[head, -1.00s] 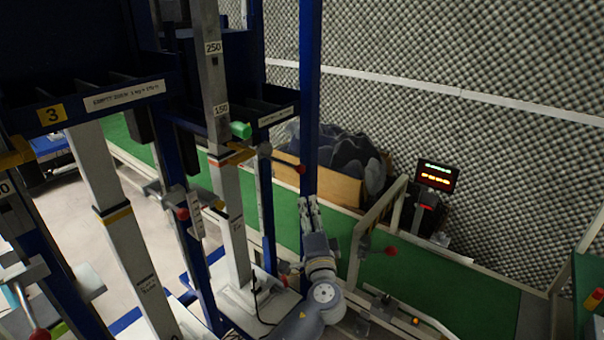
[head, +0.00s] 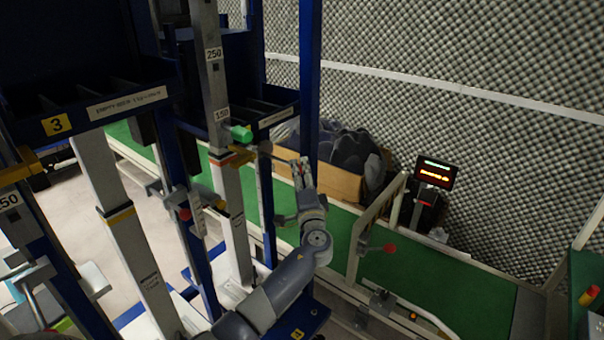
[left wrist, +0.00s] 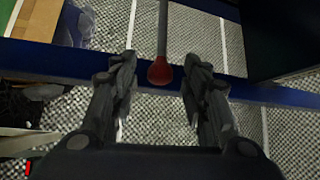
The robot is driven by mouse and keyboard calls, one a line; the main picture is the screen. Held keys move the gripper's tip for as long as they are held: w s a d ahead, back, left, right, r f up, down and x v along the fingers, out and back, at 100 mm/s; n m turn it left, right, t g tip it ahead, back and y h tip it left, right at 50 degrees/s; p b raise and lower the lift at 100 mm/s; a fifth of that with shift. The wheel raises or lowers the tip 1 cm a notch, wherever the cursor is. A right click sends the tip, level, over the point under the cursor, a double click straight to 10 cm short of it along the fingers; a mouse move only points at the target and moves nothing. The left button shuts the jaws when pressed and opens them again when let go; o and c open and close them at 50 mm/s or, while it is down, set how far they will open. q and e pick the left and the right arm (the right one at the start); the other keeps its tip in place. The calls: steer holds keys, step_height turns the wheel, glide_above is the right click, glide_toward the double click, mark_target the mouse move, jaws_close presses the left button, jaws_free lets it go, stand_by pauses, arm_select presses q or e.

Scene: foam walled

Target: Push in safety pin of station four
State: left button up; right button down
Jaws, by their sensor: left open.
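The safety pin shows in the left wrist view as a red ball knob (left wrist: 160,71) on a thin grey rod (left wrist: 162,30). The knob lies between the two fingers of my left gripper (left wrist: 160,88), with a gap on each side. In the head view, my left gripper (head: 301,172) reaches up beside the blue post, at the end of the pin's rod. It is open, and its fingers largely hide the knob there. A green knob (head: 241,133) sits on the grey column marked 250 and 150. My right gripper is not in view.
A blue post (head: 312,80) stands close behind my left gripper. A dark bin (head: 283,115) hangs above it to the left. A cardboard box (head: 340,184) of dark pieces stands on the green belt. Another red knob (head: 390,248) is at the lower right.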

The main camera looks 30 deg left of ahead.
mark_target(277, 160)
arm_select(q)
steer(key=shift+c, duration=0.4)
jaws_close()
steer(key=a+b, duration=0.1)
steer(key=a, duration=0.2)
steer(key=a+b, duration=0.1)
steer(key=a, duration=0.2)
steer(key=a+b, duration=0.2)
steer(key=shift+w+a, duration=0.3)
steer(key=shift+a, duration=0.1)
steer(key=shift+r, duration=0.1)
